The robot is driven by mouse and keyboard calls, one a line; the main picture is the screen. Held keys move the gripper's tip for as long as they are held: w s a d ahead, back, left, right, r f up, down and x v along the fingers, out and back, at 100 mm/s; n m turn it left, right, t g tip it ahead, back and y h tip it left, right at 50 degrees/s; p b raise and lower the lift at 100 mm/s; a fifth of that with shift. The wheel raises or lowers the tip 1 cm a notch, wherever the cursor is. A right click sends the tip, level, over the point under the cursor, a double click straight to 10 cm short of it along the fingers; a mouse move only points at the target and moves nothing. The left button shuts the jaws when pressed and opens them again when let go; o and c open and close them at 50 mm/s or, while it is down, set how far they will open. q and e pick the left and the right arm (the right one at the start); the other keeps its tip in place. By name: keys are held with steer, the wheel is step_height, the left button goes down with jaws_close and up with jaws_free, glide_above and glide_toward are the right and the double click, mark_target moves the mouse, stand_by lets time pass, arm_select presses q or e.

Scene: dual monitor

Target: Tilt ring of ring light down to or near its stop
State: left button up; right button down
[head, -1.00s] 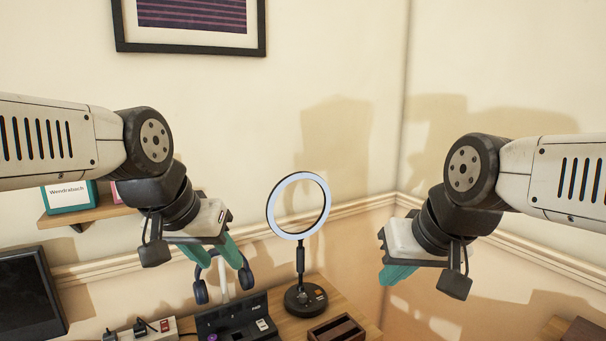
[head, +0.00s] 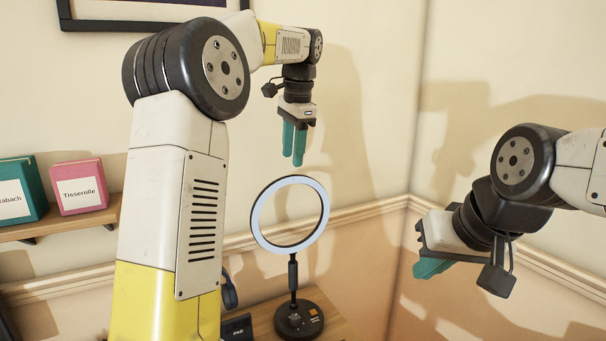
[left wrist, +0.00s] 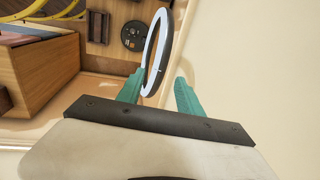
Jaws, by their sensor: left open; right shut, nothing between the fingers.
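The ring light's white ring (head: 258,222) stands on a thin stem above a round black base (head: 299,320) on the desk. The ring face is turned toward me and looks slightly tilted. My left gripper (head: 293,163) is open, fingers pointing down, just above the ring's top in the head view. In the left wrist view, the ring (left wrist: 150,52) is seen nearly edge-on, its near end showing between the two open fingers (left wrist: 160,77). I cannot tell whether they touch it. My right gripper (head: 430,270) is shut and empty, away to the right of the ring.
My left arm covers the left middle of the head view and hides part of the desk. A shelf (head: 60,222) holds a pink box (head: 78,188) and a green box (head: 22,185). The wall is close behind the light. A dark PAD box (head: 237,328) sits left of the base.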

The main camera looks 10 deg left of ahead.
mark_target(291, 176)
arm_select(q)
steer(key=f, duration=0.4)
steer(key=w+f, duration=0.1)
steer(key=f, duration=0.1)
steer(key=shift+a+f, duration=0.4)
jaws_close()
stand_by(1.0)
